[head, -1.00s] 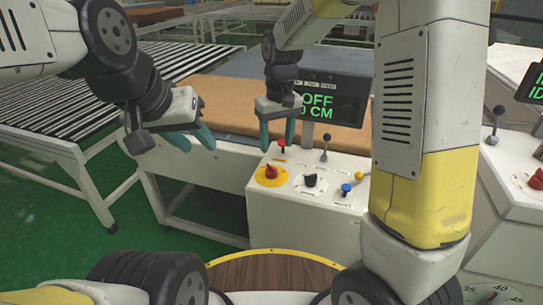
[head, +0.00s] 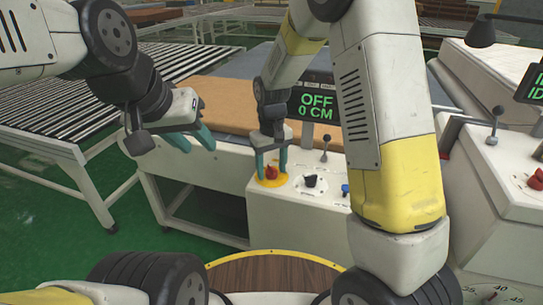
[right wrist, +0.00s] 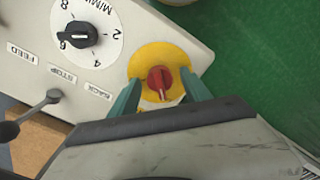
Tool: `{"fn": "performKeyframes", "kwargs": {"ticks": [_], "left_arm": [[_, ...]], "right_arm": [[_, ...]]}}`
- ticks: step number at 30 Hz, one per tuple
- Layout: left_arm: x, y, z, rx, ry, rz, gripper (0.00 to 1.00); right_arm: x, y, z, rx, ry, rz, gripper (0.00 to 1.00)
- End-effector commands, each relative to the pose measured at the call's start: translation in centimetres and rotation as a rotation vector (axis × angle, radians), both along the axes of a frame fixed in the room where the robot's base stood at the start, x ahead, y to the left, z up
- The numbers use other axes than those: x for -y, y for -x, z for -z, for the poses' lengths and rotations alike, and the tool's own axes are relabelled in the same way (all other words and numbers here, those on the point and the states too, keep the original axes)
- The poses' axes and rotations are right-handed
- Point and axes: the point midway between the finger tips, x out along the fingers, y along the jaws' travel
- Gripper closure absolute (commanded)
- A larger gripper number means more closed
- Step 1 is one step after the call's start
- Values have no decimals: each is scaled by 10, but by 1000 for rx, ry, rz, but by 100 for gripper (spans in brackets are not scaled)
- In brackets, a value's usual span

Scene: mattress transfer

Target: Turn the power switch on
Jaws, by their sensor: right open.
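The power switch (head: 271,172) is a red rotary knob on a yellow round plate, at the left of the white control panel (head: 322,209). It also shows in the right wrist view (right wrist: 159,79). My right gripper (head: 271,173) is open, pointing down, with its teal fingers on either side of the red knob. In the right wrist view its fingertips (right wrist: 160,84) flank the knob with gaps visible; I cannot tell whether they touch it. The display (head: 317,105) reads OFF, 0 CM. My left gripper (head: 198,146) is open and empty, left of the panel.
A black dial (head: 311,181), a grey lever (head: 324,147) and a blue knob (head: 345,189) sit on the same panel, right of the switch. A brown mattress (head: 226,104) lies on the table behind. A roller conveyor (head: 40,110) stands at left.

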Motion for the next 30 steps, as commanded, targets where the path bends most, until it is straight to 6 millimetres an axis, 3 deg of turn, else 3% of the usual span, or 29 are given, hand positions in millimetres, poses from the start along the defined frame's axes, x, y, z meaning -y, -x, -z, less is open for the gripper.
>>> {"fn": "performKeyframes", "kwargs": {"ticks": [3,9,12,23,30], "left_arm": [[0,0,0,0,0,0,64],[0,0,0,0,0,0,64],[0,0,0,0,0,0,64],[0,0,0,0,0,0,64],[0,0,0,0,0,0,64]], "right_arm": [[0,0,0,0,0,0,46],[0,0,0,0,0,0,85],[0,0,0,0,0,0,100],[0,0,-1,0,0,57,100],[0,0,-1,0,0,218,100]]}}
